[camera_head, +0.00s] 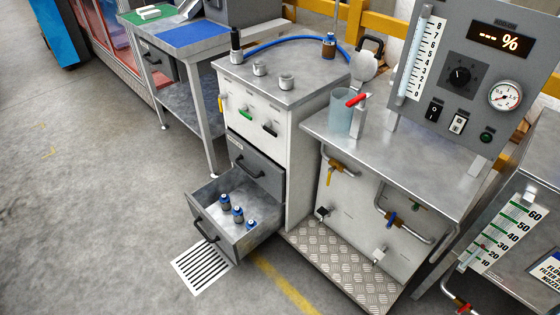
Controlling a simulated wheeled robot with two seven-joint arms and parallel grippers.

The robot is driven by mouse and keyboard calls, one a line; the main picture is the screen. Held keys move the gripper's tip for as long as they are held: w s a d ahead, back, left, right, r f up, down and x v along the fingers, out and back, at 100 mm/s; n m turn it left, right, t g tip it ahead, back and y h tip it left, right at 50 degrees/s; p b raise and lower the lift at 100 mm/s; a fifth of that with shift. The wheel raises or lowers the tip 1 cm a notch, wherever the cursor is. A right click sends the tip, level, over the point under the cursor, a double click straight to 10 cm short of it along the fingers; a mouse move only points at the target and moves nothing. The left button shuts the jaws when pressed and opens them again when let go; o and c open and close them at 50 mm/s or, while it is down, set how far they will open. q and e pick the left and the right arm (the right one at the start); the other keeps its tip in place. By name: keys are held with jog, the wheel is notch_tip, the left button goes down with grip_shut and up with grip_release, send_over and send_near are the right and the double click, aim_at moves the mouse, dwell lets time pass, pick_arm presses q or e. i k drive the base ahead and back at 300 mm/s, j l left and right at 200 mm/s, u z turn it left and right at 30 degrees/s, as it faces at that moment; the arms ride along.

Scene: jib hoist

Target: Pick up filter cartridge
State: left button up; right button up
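Three small cylinders with blue tops stand in an open drawer (235,244) low on the white cabinet: one at the back left (225,202), one in the middle (238,214), one at the front right (251,225). They look like cartridges or small bottles, and no label is readable, so I cannot tell for certain which thing is the filter cartridge. They stand upright and apart. Neither of my grippers shows in the head view.
The cabinet top (290,70) holds a brown bottle (329,46), a dark bottle (236,46), metal knobs and a blue hose (285,40). A clear beaker (340,110) stands on the metal bench (400,140). A gauge panel (460,75) rises behind. The floor (90,200) at left is clear.

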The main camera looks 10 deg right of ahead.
aim_at(238, 216)
jog(key=i+j+z, duration=0.1)
jog(key=j, duration=0.25)
jog(key=i+j+z, duration=0.25)
jog(key=i+j, duration=0.15)
jog(key=j, duration=0.3)
jog(key=i+j+z, duration=0.15)
jog(key=j, duration=0.25)
jog(key=i+j+z, duration=0.1)
jog(key=j, duration=0.25)
jog(key=i+j+z, duration=0.15)
jog(key=j, duration=0.3)
jog(key=i+j+z, duration=0.1)
jog(key=j, duration=0.3)
